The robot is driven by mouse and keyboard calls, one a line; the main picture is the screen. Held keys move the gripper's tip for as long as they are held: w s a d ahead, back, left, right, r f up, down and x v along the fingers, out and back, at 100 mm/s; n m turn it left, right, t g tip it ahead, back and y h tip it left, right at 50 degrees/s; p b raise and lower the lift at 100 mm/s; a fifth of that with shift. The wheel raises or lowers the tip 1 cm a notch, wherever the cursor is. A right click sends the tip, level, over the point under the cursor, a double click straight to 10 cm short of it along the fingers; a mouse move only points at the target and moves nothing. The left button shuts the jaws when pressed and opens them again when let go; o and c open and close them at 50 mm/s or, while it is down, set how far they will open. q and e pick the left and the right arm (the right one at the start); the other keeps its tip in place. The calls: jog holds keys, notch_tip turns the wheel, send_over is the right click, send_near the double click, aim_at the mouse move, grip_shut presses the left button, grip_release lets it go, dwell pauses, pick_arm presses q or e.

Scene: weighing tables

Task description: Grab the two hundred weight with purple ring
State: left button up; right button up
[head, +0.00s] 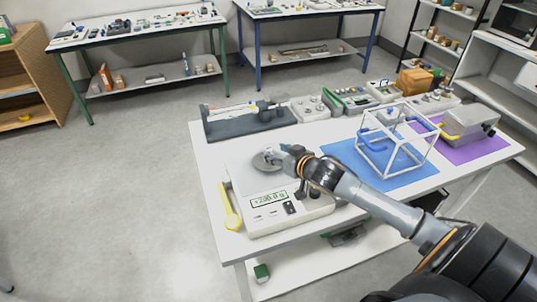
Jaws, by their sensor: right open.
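The white weighing scale (262,222) stands at the front left of the white table, with a lit display whose digits I cannot read surely. A grey round metal piece (266,160) is on its upper part, close to the gripper. My right gripper (287,165) is open over the scale, its arm coming in from the right. I cannot make out a weight with a purple ring; the gripper and wrist hide part of the scale top. My left gripper is not in view.
A yellow tool (230,207) lies at the table's left edge. A dark rack (248,121) stands behind the scale. A white cube frame (392,145) on a blue mat (345,155) and a grey-yellow device (467,123) on a purple mat (490,148) stand to the right.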

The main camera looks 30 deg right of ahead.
aim_at(269, 149)
jog(key=x, duration=0.2)
jog(key=p+x, duration=0.1)
jog(key=shift+w+a, duration=0.2)
jog(key=shift+w, duration=0.2)
jog(key=shift+w+f, duration=0.3)
jog(key=shift+w, duration=0.2)
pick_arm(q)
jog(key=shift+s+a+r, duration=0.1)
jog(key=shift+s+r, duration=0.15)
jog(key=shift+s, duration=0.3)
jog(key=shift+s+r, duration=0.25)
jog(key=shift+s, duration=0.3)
pick_arm(e)
jog(key=shift+c, duration=0.2)
grip_shut()
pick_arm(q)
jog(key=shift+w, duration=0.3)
